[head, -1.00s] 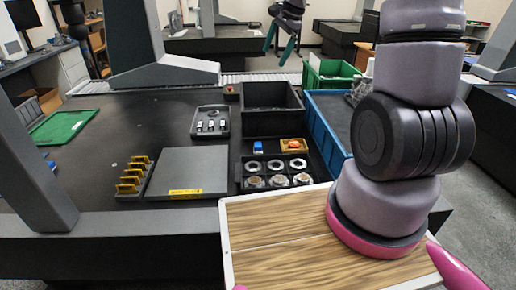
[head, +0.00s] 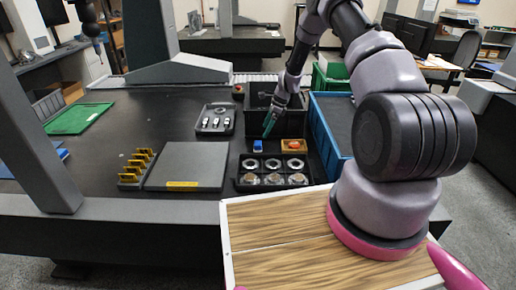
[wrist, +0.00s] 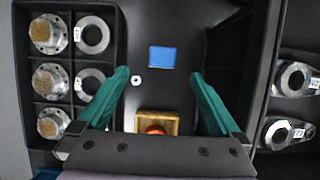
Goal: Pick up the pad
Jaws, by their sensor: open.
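The pad, a small blue rectangle (head: 258,146), lies flat on the dark table between the grey plate and the small yellow-brown box. In the wrist view the pad (wrist: 162,57) lies at the upper middle, just past the fingertips and between their lines. My gripper (head: 268,131) hangs above the table near the pad, with its green fingers pointing down. In the wrist view my gripper (wrist: 160,75) is open, with nothing between its fingers.
A yellow-brown box with an orange object (head: 293,146) sits right beside the pad. A black compartment tray of metal parts (head: 240,184) is in front. A black bin (head: 252,122) stands behind. A blue bin (head: 330,150) is to the right.

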